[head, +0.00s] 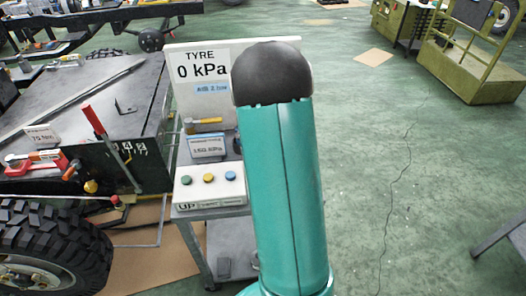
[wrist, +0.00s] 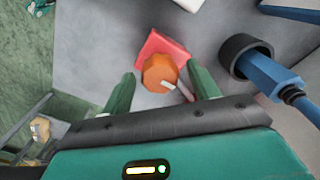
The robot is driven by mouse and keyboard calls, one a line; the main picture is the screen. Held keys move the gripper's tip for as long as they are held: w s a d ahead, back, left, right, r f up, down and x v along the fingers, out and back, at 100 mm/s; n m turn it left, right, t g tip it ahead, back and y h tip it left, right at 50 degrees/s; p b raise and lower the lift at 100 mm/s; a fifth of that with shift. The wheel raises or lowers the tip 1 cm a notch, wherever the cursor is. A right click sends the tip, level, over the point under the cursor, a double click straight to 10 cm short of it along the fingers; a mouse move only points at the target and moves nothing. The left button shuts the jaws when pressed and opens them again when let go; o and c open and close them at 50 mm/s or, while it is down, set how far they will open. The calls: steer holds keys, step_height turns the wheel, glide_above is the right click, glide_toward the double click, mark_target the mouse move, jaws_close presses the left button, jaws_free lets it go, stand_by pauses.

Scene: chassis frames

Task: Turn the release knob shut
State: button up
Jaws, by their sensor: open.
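In the wrist view an orange round knob (wrist: 159,72) with a pale pointer mark sits on a red base (wrist: 162,45) fixed to a grey surface. My gripper (wrist: 163,92) is open, with one dark green finger on each side of the knob's near edge. The fingers look apart from the knob; the depth between them is hard to tell. In the head view my teal arm fills the middle and hides the knob and gripper.
A blue connector (wrist: 265,75) in a black socket stands right of the knob. The head view shows a tyre gauge board (head: 202,80) reading 0 kPa, a button box (head: 210,188), and a large wheel (head: 50,245) at left. The floor (head: 420,170) at right is mostly clear.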

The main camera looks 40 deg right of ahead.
step_height(320, 180, up, 14)
steer(key=shift+f, duration=0.2)
stand_by(0.6)
